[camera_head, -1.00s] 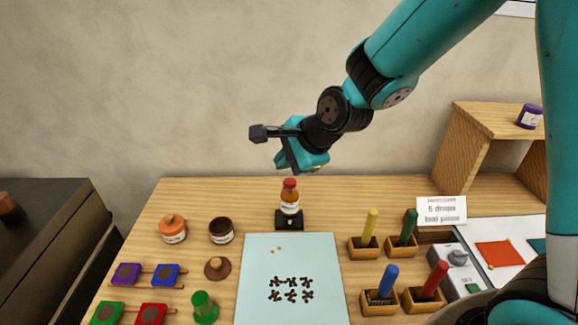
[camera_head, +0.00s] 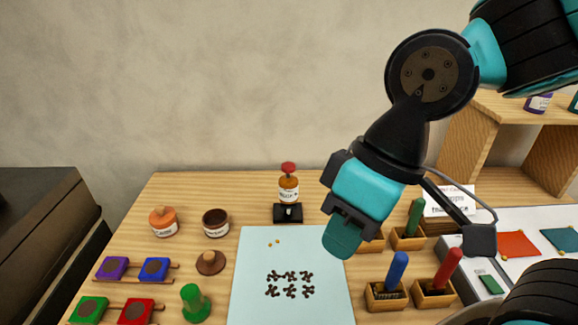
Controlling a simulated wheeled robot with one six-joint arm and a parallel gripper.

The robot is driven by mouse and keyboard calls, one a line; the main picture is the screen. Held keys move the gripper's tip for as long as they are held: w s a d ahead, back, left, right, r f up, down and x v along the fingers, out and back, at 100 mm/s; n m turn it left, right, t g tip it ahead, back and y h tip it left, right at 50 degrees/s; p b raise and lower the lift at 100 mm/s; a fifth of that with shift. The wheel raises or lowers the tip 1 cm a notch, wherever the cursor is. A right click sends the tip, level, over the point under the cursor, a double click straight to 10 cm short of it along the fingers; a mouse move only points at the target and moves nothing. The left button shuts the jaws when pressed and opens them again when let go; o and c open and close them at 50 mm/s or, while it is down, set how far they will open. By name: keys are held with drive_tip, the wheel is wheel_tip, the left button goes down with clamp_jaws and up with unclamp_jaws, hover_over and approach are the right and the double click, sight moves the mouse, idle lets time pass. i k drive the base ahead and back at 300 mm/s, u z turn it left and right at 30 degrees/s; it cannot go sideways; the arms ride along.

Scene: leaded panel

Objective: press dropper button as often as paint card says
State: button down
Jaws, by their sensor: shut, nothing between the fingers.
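The dropper bottle (camera_head: 288,191) is amber with a pale label and stands upright on a small black stand (camera_head: 288,214) behind the pale blue sheet. Its red button (camera_head: 288,168) is on top, uncovered. The paint card (camera_head: 452,201) is a white printed card at the right; my arm partly covers it and its text cannot be read for sure now.
Small orange drops (camera_head: 274,243) and dark crossed shapes (camera_head: 289,284) are on the sheet. Jars, coloured blocks and a green stamp (camera_head: 195,302) are at the left. Wooden holders with coloured sticks (camera_head: 396,270) are close right of my gripper. A wooden shelf stands behind.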

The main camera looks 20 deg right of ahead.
sight(288, 168)
drive_tip(key=z, duration=0.05)
drive_tip(key=k, duration=0.5)
drive_tip(key=u, duration=1.35)
drive_tip(key=i, duration=1.05)
drive_tip(key=z, duration=2.4)
